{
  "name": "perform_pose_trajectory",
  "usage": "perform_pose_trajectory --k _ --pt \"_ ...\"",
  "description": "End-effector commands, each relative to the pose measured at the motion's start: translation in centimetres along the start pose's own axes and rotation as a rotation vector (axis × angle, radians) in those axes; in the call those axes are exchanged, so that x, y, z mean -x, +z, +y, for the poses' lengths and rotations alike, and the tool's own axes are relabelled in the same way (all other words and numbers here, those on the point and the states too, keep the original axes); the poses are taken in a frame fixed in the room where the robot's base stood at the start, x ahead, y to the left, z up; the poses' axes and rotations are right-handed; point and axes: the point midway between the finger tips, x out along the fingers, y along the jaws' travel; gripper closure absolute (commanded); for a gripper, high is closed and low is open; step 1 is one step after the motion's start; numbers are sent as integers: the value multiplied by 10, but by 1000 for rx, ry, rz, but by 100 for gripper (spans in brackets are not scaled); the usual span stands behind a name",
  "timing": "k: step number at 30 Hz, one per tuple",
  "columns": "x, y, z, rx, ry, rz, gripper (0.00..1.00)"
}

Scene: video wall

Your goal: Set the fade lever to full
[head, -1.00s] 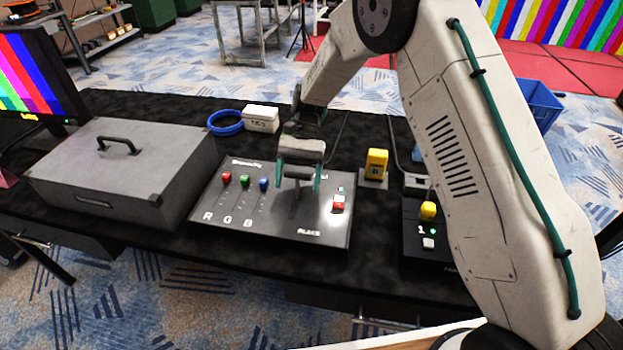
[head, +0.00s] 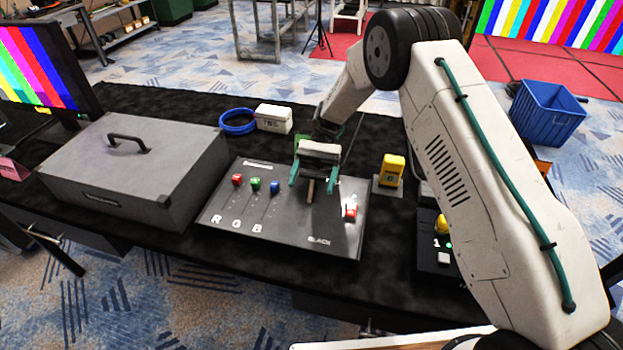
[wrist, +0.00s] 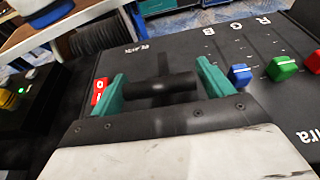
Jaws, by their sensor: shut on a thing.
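The fade lever (head: 310,191) stands on the dark sloped control panel (head: 283,226), behind the printed word BLACK and right of the colour sliders. Its dark round crossbar also shows in the wrist view (wrist: 160,88). My gripper (head: 314,183) is over the panel, with its two teal fingers at the ends of the crossbar. It is shut on the lever, as the wrist view shows from behind the fingers (wrist: 161,80). The far end of the lever's slot is hidden behind my gripper.
Red (head: 237,180), green (head: 255,184) and blue (head: 274,187) slider knobs stand left of the lever. A red-and-white switch (head: 350,212) is on its right. A grey case (head: 125,178) lies left of the panel; a yellow device (head: 392,170) stands right.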

Motion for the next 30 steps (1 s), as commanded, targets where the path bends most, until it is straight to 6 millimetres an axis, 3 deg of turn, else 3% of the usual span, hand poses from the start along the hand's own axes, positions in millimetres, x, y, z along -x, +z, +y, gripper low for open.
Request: perform_pose_trajectory --k 7,8,9,10,20,30 --pt "1 0 -1 3 -7 3 61" --pt "1 0 -1 3 -8 3 17" --pt "1 0 -1 3 -8 3 6" --pt "1 0 -1 2 -8 3 1" --pt "4 -1 0 1 -6 3 1" --pt "57 -1 -1 3 -6 5 1"
